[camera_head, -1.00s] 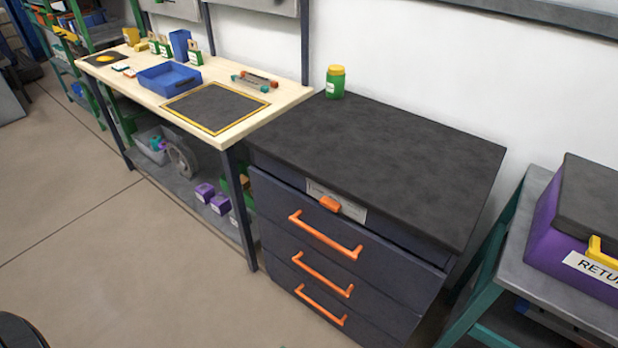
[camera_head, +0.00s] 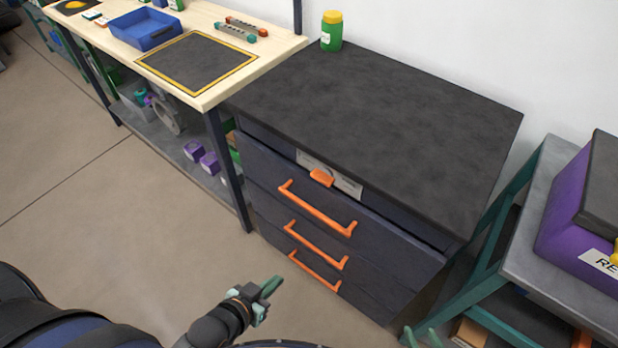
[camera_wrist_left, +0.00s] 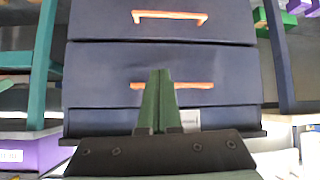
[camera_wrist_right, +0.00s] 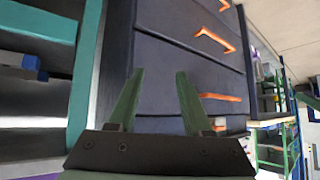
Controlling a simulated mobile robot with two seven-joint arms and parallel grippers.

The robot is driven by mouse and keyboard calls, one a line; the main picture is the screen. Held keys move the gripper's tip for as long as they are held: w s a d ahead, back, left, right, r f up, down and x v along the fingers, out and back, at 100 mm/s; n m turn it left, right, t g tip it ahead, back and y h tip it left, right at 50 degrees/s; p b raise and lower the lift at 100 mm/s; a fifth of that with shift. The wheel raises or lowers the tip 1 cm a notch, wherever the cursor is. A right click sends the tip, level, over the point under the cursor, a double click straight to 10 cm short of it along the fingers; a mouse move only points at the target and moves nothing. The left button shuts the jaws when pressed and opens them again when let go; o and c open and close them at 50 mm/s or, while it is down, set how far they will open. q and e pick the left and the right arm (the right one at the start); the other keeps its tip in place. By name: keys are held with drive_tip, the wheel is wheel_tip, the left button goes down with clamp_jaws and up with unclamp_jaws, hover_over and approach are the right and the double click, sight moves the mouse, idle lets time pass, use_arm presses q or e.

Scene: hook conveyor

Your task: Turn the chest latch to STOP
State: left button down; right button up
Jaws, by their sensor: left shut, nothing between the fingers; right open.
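The dark chest (camera_head: 345,235) stands in the middle of the head view, with three drawers and orange bar handles. Its orange latch (camera_head: 321,178) sits on a pale label plate (camera_head: 347,187) under the black top. The label's lettering is too small to read. My left gripper (camera_head: 272,284) is shut and empty, in front of the chest and apart from it. In the left wrist view its fingers (camera_wrist_left: 158,72) cover part of the chest front, and I cannot make out the latch. My right gripper (camera_head: 424,337) is open and empty at the bottom edge; its spread fingers show in the right wrist view (camera_wrist_right: 157,78).
A green jar (camera_head: 332,32) with a yellow lid stands on the chest top. A wooden workbench (camera_head: 290,42) adjoins at the left. A grey table (camera_head: 545,190) with a purple box (camera_head: 565,225) stands close at the right. The floor before the chest is clear.

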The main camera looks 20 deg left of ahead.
use_arm(q)
drive_tip(key=w+a+r+t+h+b, duration=0.1)
drive_tip(key=w+r+t+b, duration=0.1)
drive_tip(key=w+t+b, duration=0.5)
drive_tip(key=m+t+h+b, duration=0.2)
drive_tip(key=t+h+b, duration=0.2)
drive_tip(key=b, duration=0.3)
approach(323, 176)
wheel_tip(323, 176, up, 5)
drive_tip(key=s+a, duration=0.2)
drive_tip(key=a, duration=0.1)
drive_tip(key=shift+s, duration=0.15)
use_arm(e)
drive_tip(key=w+a+f, duration=0.2)
drive_tip(key=a+f, duration=0.1)
drive_tip(key=f, duration=0.8)
drive_tip(key=shift+a+n+y, duration=0.2)
drive_tip(key=shift+n+y, duration=0.2)
